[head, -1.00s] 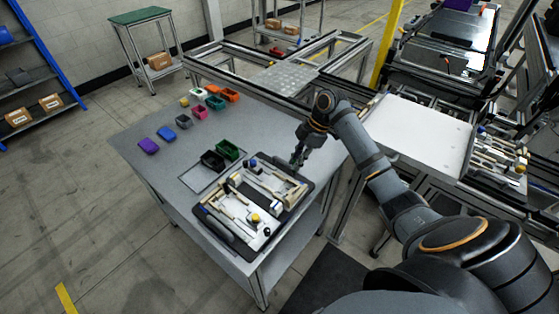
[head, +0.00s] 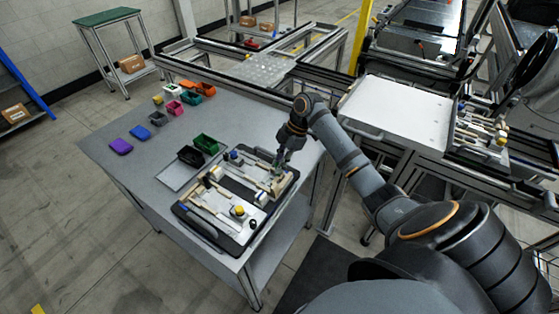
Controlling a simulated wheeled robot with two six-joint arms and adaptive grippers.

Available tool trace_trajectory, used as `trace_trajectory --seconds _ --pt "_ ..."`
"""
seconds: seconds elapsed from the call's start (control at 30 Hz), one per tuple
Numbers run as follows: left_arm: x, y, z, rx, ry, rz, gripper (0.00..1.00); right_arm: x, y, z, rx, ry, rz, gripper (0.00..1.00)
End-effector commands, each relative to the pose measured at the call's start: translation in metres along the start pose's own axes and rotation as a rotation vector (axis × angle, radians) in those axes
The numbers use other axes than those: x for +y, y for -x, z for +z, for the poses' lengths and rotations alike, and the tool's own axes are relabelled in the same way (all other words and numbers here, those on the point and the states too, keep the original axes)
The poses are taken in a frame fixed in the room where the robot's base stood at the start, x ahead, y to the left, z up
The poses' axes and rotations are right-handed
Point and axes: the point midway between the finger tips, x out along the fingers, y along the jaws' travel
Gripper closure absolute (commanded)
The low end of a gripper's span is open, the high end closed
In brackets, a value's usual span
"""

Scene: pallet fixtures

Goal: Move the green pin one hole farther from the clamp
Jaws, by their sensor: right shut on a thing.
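The pallet fixture (head: 187,222) is a dark tray on the grey table, with light wooden and metal parts on it. My right gripper (head: 277,167) is low at its far right part, fingers pointing down. It is shut on a small green thing, which I take as the green pin; the fingers mostly hide it, and I cannot tell whether it sits in a hole. A yellow knob (head: 239,210) and a black knob (head: 253,224) stand on the near part. A blue part (head: 233,154) is at the far edge. I cannot make out which part is the clamp. My left gripper is out of view.
A green bin (head: 206,144) and a black bin (head: 190,156) stand just behind the fixture. Several small coloured bins, including an orange one (head: 205,88), line the table's far left.

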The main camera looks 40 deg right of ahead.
Motion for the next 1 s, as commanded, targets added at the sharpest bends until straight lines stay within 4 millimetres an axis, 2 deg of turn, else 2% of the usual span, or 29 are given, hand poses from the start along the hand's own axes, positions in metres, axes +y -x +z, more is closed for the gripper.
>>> trace_trajectory --seconds 0.47,1.0 --pt "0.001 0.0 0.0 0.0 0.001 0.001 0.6 0.0 -0.001 0.0 0.0 0.0 0.001 1.0" --pt "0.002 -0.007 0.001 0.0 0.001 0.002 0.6 0.0 -0.016 0.006 0.001 0.001 0.001 1.0"
